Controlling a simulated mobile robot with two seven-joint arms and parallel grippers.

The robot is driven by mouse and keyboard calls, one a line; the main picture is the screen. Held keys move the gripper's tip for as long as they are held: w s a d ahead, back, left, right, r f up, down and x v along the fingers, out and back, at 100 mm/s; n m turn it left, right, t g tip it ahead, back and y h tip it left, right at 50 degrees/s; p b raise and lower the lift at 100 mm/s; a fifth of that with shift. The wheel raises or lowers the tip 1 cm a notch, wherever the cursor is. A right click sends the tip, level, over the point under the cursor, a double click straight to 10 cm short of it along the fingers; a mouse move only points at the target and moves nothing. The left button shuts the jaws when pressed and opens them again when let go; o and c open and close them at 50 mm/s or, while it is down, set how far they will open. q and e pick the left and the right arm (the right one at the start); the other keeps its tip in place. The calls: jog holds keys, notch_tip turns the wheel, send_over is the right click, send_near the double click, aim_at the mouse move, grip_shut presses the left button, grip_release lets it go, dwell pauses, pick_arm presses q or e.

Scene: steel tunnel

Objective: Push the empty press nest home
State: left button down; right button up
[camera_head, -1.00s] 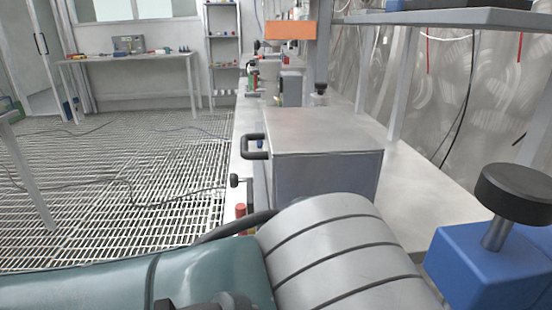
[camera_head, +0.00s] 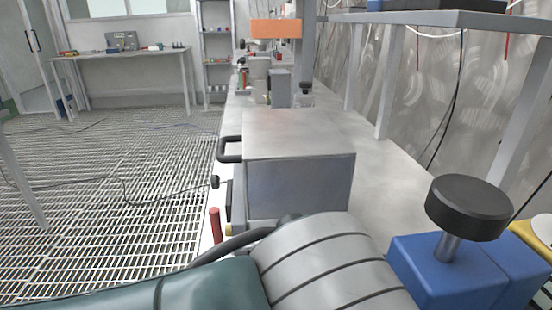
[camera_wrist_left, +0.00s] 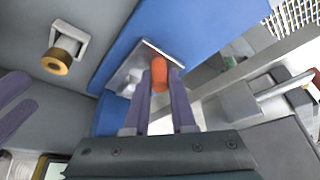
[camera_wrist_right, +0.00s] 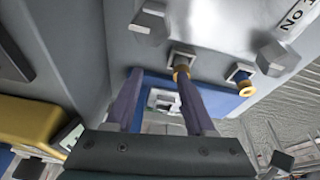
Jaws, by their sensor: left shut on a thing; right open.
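In the left wrist view my left gripper (camera_wrist_left: 158,88) is shut on a short orange-red cylinder (camera_wrist_left: 159,72). The cylinder stands in front of a pale metal plate (camera_wrist_left: 128,70) against a blue surface (camera_wrist_left: 115,112). In the right wrist view my right gripper (camera_wrist_right: 160,80) is open. Its fingers are apart in front of a blue part with a small pale metal piece (camera_wrist_right: 164,100); I see nothing clearly held. Neither gripper's fingertips show in the head view. I cannot tell for sure which part is the press nest.
A grey box (camera_head: 300,185) with a black handle (camera_head: 229,150) stands on the bench. A blue block (camera_head: 435,275) with a black knob (camera_head: 469,207) is at right. Brass-ringed fittings (camera_wrist_right: 181,70) sit beside my right fingers. Grating floor (camera_head: 110,180) lies open at left.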

pick_arm(q)
jog(key=c, duration=0.7)
grip_release()
jog(key=shift+c, duration=0.2)
pick_arm(e)
jog(key=shift+a, duration=0.15)
pick_arm(q)
jog(key=p+v, duration=0.3)
jog(key=v, duration=0.7)
pick_arm(e)
notch_tip(320, 180, up, 3)
jog(key=shift+r, duration=0.15)
pick_arm(q)
jog(key=shift+s, duration=0.1)
